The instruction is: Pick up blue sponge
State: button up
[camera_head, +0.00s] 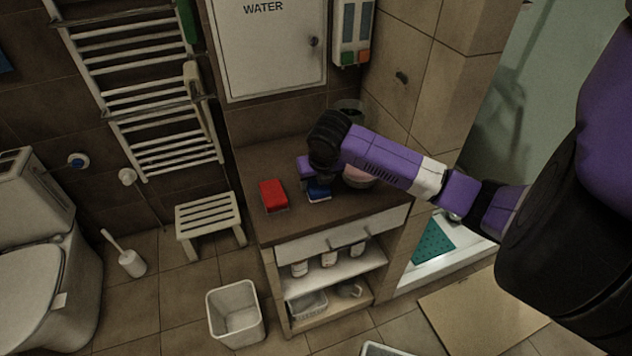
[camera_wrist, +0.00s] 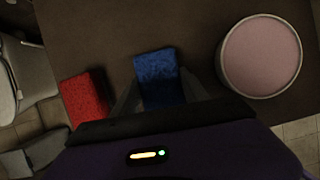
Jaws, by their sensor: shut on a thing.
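The blue sponge (camera_head: 318,190) is on the brown counter (camera_head: 285,222), under the end of my arm. In the wrist view the blue sponge (camera_wrist: 158,78) lies between the two dark fingers of my gripper (camera_wrist: 160,98). My gripper is shut on it, one finger along each side. The lower part of the sponge is hidden behind the gripper body. I cannot tell whether the sponge is lifted off the counter.
A red sponge (camera_head: 272,195) lies left of the blue one; it also shows in the wrist view (camera_wrist: 86,98). A round pink-topped bowl (camera_head: 358,177) stands close on the right. The wall cabinet (camera_head: 268,50) and tiled wall bound the counter.

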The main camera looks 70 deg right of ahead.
notch_tip(320, 180, up, 20)
jog(key=b, duration=0.1)
jog(key=shift+b, duration=0.3)
jog(key=o, duration=0.9)
jog(key=c, duration=0.7)
jog(key=shift+o, duration=0.2)
